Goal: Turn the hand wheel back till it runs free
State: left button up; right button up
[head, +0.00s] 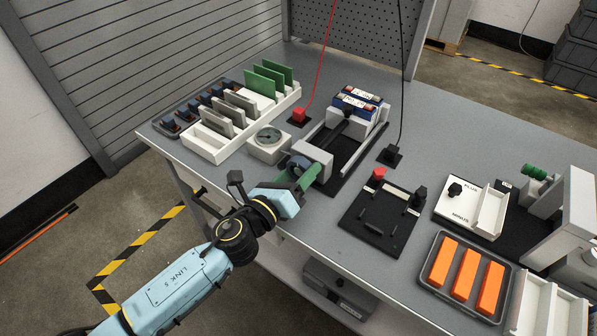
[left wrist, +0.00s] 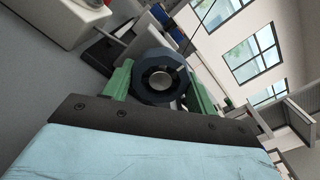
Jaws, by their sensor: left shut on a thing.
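In the head view the hand wheel (head: 296,162) sits at the near end of a clamp (head: 318,152) with grey blocks on a black base. My left gripper (head: 302,177) comes in from the table's front edge. Its green fingers (left wrist: 158,88) stand on either side of the wheel and are shut on it. A blue-and-white battery block (head: 357,100) sits at the clamp's far end. My right gripper is not in view.
A dial gauge (head: 268,141) stands left of the clamp, beside a white rack (head: 205,142) of boards. A red plug (head: 299,115) and a black plug (head: 391,154) stand nearby. A black plate (head: 375,235) with terminals lies to the right. A tray (head: 436,287) holds orange bars.

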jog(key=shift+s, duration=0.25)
pick_arm(q)
jog(key=o, duration=0.8)
jog(key=shift+o, duration=1)
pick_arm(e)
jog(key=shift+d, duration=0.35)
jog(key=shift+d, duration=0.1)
